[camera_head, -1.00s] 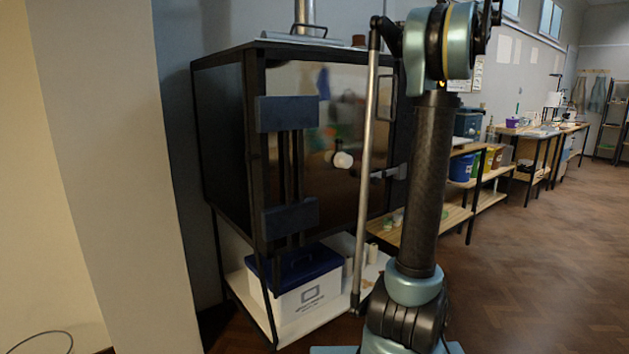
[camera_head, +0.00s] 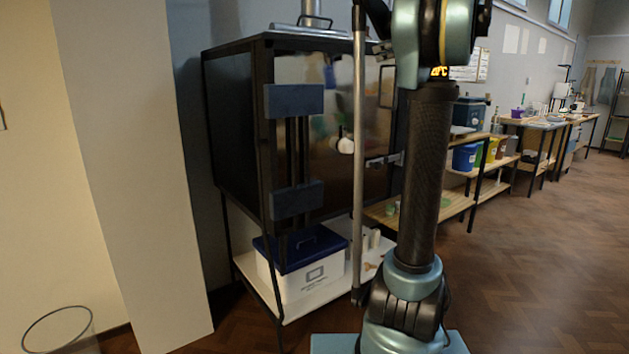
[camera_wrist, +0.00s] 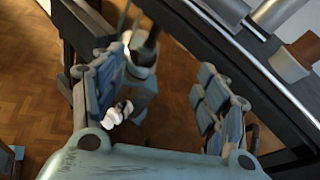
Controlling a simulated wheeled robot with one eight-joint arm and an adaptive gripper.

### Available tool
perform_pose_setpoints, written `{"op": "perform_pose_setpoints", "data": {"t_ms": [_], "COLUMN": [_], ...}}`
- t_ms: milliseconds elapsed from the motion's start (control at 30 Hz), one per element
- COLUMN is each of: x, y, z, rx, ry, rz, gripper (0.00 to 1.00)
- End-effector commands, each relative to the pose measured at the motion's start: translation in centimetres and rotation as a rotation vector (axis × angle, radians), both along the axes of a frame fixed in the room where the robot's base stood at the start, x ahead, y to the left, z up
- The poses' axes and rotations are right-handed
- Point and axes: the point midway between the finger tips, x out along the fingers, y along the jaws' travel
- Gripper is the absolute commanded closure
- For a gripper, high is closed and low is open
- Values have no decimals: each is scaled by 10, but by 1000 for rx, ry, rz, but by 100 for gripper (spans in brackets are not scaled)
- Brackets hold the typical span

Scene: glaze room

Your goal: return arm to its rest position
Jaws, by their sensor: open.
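My gripper (camera_wrist: 160,68) shows only in the wrist view. Its two padded fingers stand wide apart with nothing held between them. A small white knob-like thing (camera_wrist: 118,113) shows beside the left finger; I cannot tell whether they touch. In the head view my arm rises upright in front of the right part of a dark kiln-like cabinet (camera_head: 235,130). The gripper end is out of that frame.
The cabinet's front carries a white knob (camera_head: 346,145). A white box with a blue lid (camera_head: 310,280) sits on the shelf below. A wire-rimmed bin (camera_head: 58,320) stands lower left. Benches (camera_head: 530,122) line the right wall. The wooden floor (camera_head: 540,250) at right is clear.

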Motion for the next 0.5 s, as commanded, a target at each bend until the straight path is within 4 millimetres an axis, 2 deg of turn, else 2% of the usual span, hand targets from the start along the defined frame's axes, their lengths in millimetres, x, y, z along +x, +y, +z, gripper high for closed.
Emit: {"op": "perform_pose_setpoints", "data": {"t_ms": [33, 200, 333, 500], "x": [-10, -53, -90, -141], "y": [13, 50, 72, 88], "z": [-16, -89, -149, -228], "rx": [-46, -260, -430, -644], "ry": [-15, -101, -176, -281], "rz": [22, 120, 218, 371], "gripper": [33, 33, 33, 33]}}
